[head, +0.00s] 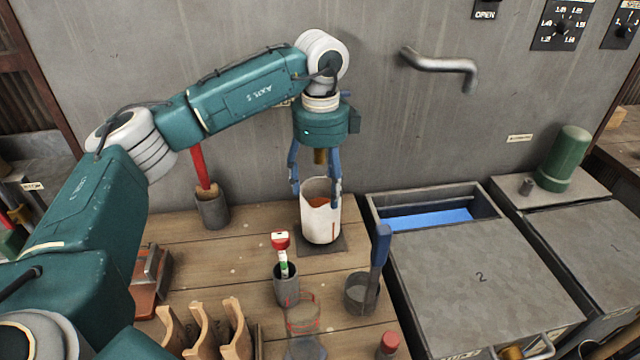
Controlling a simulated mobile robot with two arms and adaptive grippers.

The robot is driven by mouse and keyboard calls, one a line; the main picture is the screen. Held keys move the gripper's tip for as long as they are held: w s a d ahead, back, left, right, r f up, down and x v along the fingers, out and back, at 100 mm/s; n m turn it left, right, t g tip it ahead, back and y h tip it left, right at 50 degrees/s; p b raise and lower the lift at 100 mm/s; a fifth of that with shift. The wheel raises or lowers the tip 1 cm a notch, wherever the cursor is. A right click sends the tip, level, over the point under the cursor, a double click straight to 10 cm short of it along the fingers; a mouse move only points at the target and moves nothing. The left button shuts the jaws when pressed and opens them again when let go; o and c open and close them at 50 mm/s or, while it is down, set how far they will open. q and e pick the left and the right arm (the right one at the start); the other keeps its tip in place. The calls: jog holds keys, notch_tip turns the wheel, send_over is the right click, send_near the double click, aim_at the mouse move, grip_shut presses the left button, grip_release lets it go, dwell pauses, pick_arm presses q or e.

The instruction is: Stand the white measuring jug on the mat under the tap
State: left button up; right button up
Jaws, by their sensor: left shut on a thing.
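The white measuring jug (318,222) is upright, with orange-brown showing inside its rim. My left gripper (316,192) points down from above, its blue fingers on either side of the jug's upper part, shut on it. The jug's base appears at the dark square mat (338,246) on the wooden bench; I cannot tell whether it rests on it or hangs just above. A brass-coloured spout-like piece (320,156) shows between the fingers, above the jug; what it belongs to is partly hidden by my gripper. My right gripper is not in view.
A bent grey pipe (440,65) sticks out of the wall at right. A grey pot with a red handle (212,208) stands left. In front are a cup with a red-topped stick (287,289), a clear beaker (304,318) and a blue-handled pot (361,295). A metal bin (480,278) stands right.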

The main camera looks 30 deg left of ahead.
pick_arm(q)
jog(key=shift+s+f, duration=0.25)
jog(key=shift+f, duration=0.35)
jog(key=o, duration=2)
jog(key=shift+s+d+f, duration=0.1)
jog(key=shift+f, duration=0.05)
jog(key=shift+c, duration=0.2)
jog(key=r, duration=1.2)
jog(key=shift+w+r, duration=0.2)
jog(key=shift+w, duration=0.05)
jog(key=shift+r, duration=0.7)
